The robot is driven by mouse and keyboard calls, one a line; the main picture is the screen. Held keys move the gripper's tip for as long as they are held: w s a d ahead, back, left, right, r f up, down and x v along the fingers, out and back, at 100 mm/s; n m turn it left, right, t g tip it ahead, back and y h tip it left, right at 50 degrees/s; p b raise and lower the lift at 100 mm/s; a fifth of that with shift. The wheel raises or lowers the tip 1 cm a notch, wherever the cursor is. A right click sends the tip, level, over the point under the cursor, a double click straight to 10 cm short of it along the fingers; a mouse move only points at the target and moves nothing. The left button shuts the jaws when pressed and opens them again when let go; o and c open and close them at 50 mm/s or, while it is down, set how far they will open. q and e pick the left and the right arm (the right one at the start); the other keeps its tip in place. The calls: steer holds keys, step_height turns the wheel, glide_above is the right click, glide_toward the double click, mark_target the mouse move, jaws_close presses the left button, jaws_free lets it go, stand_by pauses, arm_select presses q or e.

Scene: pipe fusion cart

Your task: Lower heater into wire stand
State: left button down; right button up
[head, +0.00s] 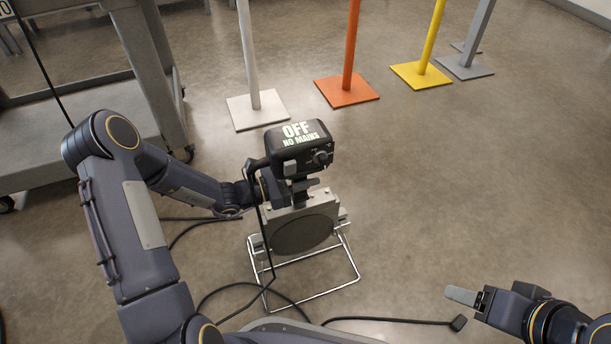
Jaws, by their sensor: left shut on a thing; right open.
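The heater has a black head (300,148) reading "OFF NO MAINS", with a knob on its side. Below it is a grey block with a dark round plate (303,234). My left gripper (268,186) is shut on the heater just under its head; its fingertips are partly hidden. The heater is roughly upright. The wire stand (330,291) is on the floor, and the plate overlaps its upper wires. I cannot tell whether the plate touches or rests in it. My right gripper (463,296) is open and empty, to the right of the stand.
A black cable (228,290) hangs from the heater and loops over the floor, ending in a plug (458,323). A grey cart (110,95) stands at left. White, orange (347,90), yellow and grey posts stand behind.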

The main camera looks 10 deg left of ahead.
arm_select(q)
steer(key=shift+d, duration=0.15)
stand_by(1.3)
steer(key=c, duration=1.1)
jaws_free()
steer(key=shift+o, duration=0.8)
steer(key=shift+s+a+f, duration=0.1)
steer(key=shift+a+f, duration=0.1)
steer(key=shift+f, duration=0.5)
steer(key=o, duration=0.9)
steer(key=shift+r, duration=0.25)
steer(key=shift+o, duration=0.2)
steer(key=shift+r, duration=0.1)
steer(key=shift+s+a, duration=0.1)
steer(key=shift+a, duration=0.15)
steer(key=shift+v, duration=1)
steer(key=p+v, duration=0.2)
steer(key=v, duration=0.8)
steer(key=shift+s, duration=0.15)
